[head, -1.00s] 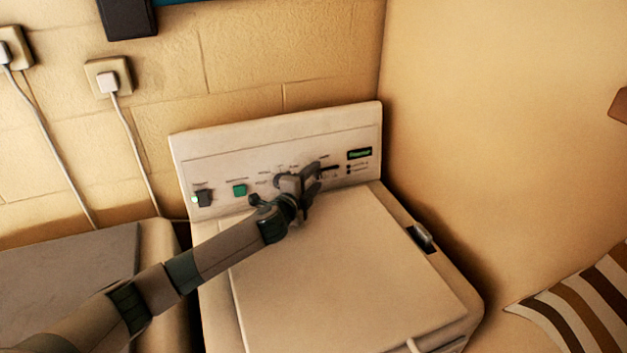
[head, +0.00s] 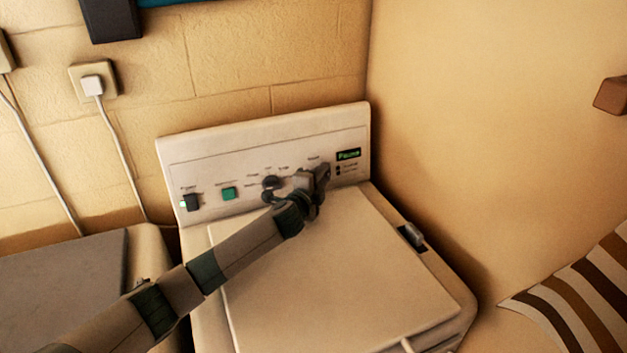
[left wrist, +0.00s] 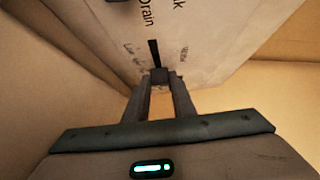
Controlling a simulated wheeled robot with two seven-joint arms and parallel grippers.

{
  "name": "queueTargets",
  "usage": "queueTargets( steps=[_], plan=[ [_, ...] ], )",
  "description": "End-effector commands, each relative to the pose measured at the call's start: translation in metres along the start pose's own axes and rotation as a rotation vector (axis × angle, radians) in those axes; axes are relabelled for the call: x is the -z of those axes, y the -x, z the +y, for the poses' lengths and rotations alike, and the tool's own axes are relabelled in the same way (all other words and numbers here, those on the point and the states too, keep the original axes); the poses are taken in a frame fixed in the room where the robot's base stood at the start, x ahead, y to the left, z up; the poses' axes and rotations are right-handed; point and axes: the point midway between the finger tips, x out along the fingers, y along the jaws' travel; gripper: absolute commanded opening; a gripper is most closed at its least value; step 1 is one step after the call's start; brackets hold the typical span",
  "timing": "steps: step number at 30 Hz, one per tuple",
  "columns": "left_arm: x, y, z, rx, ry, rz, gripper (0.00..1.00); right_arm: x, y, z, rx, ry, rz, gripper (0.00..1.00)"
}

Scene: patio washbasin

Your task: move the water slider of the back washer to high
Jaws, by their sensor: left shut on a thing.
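The washer (head: 350,255) stands in the corner with its control panel (head: 250,150) upright at the back. My left gripper (head: 320,178) is at the right half of the panel and hides the water slider in the head view. In the left wrist view, the fingertips (left wrist: 160,82) are shut on the small dark slider knob (left wrist: 159,75). The dark slot (left wrist: 153,50) runs from the knob up the picture, with small labels on both sides, partly too small to read. The knob sits at the slot's end nearest my gripper's palm. My right gripper is not in view.
A dark round dial (head: 271,182), a green button (head: 229,193) and a dark power switch (head: 191,202) sit left of my gripper. A lit green display (head: 348,154) is to its right. The side wall (head: 470,130) stands close on the right. Another machine (head: 60,290) is at the left.

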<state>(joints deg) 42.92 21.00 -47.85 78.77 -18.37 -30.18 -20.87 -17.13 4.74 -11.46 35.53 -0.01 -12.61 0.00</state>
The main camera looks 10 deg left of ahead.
Motion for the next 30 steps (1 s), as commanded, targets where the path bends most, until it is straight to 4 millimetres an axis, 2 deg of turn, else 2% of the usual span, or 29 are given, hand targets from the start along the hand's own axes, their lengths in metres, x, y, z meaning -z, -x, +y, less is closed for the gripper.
queueTargets(
  steps=[7,8,9,10,23,30],
  plan=[
    [0.003,0.0,-0.001,0.002,0.001,0.005,0.0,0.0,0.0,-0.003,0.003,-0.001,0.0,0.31],
    [0.003,0.0,-0.001,0.002,0.001,0.005,0.28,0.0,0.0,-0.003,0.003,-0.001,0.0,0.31],
    [0.003,0.0,-0.002,0.002,0.001,0.005,0.38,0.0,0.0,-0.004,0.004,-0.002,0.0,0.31],
    [0.003,0.0,-0.002,0.002,0.001,0.005,0.42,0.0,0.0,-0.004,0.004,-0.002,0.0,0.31],
    [0.002,0.003,-0.002,0.001,0.0,0.003,0.42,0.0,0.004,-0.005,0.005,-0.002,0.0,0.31],
    [0.002,0.023,-0.004,0.001,0.0,0.003,0.42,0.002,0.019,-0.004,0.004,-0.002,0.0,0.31]
  ],
)
